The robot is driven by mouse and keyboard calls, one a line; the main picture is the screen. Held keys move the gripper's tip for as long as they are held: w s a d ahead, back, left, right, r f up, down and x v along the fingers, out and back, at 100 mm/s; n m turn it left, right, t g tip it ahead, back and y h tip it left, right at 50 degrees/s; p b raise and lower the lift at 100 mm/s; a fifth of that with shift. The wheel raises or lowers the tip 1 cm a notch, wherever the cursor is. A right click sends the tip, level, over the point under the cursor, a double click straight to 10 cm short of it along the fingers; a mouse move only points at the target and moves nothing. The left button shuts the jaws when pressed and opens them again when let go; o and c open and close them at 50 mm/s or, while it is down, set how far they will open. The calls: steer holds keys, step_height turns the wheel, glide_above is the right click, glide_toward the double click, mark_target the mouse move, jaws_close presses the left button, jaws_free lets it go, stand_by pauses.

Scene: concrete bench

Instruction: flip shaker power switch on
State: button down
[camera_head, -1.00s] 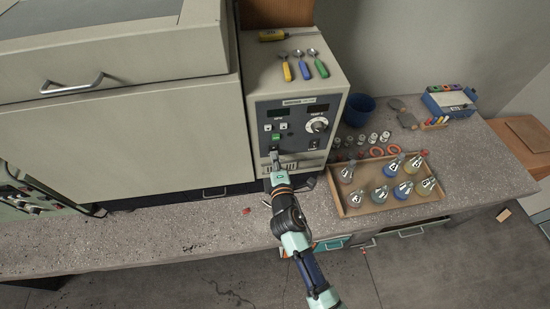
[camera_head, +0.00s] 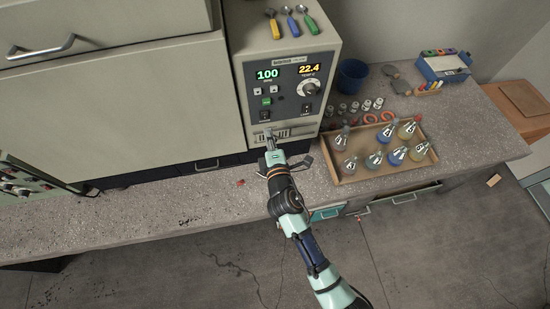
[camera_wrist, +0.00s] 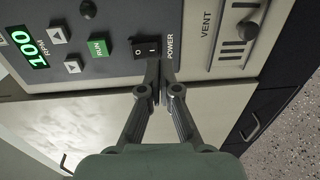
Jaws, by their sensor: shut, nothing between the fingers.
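The shaker control panel (camera_head: 290,85) is on the front of the beige unit, with its displays lit: green 100 and orange 22.4. The black power switch (camera_wrist: 146,47), marked O and I beside the word POWER, shows in the wrist view. It also shows small at the panel's lower left in the head view (camera_head: 265,116). My gripper (camera_wrist: 160,66) is shut and empty, its fingertips close to the switch's lower edge in the wrist view. I cannot tell whether they touch it. In the head view my gripper (camera_head: 269,132) is just below the switch.
A VENT slider (camera_wrist: 245,30) is right of the switch in the wrist view. Green RUN button (camera_wrist: 99,48) and a dial (camera_head: 310,89) are on the panel. Spoons lie on the unit.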

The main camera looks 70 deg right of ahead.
steer(key=f+b+v, duration=0.1)
steer(key=f+v, duration=0.1)
steer(key=v, duration=0.7)
steer(key=shift+s+a+b, duration=0.25)
steer(key=shift+a+b, duration=0.1)
steer(key=shift+a, duration=0.05)
steer(key=shift+w+r, duration=0.1)
steer(key=shift+r, duration=0.05)
steer(key=w+a+r+m+t+y, duration=0.1)
steer(key=w+a+r+m+y, duration=0.2)
steer(key=w+a+r, duration=0.4)
steer(key=w+a+r+m+t+y, duration=0.2)
steer(key=w+a+m+y, duration=0.2)
steer(key=a, duration=0.4)
steer(key=w+a+r+y, duration=0.1)
steer(key=a+r+y, duration=0.15)
steer(key=a, duration=0.55)
steer(key=w+a+r+y, duration=0.1)
steer(key=a+r+y, duration=0.1)
steer(key=a+y, duration=0.35)
steer(key=a+r+p, duration=0.2)
steer(key=r+p, duration=0.7)
steer(key=p, duration=0.1)
steer(key=s+a+r+p, duration=0.1)
steer(key=a+r+p, duration=0.1)
steer(key=r+p, duration=0.7)
steer(key=shift+a+r+n+t+p, duration=0.2)
steer(key=shift+r+n+t+p, duration=0.15)
steer(key=shift+r, duration=0.35)
